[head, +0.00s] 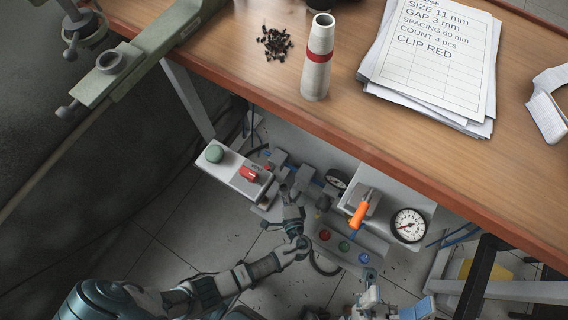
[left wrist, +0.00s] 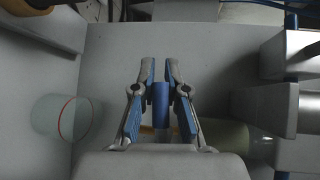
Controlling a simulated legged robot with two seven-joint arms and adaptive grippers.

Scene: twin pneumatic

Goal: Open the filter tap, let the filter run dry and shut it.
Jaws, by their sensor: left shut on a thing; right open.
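My left gripper (head: 285,190) reaches in among the pneumatic units under the bench. In the left wrist view its fingers (left wrist: 161,82) are shut on a small blue cylindrical piece (left wrist: 161,104). I cannot tell for sure whether this piece is the filter tap. A clear cup with a red ring (left wrist: 66,118), perhaps a filter bowl, is at the left of that view, apart from the fingers. I cannot make out a water level in it. My right gripper (head: 369,282) is open and low in the head view, below the coloured buttons, apart from them.
The wooden bench (head: 230,60) overhangs the units. A paper stack (head: 430,60) and a white-and-red tube (head: 318,60) stand on the bench.

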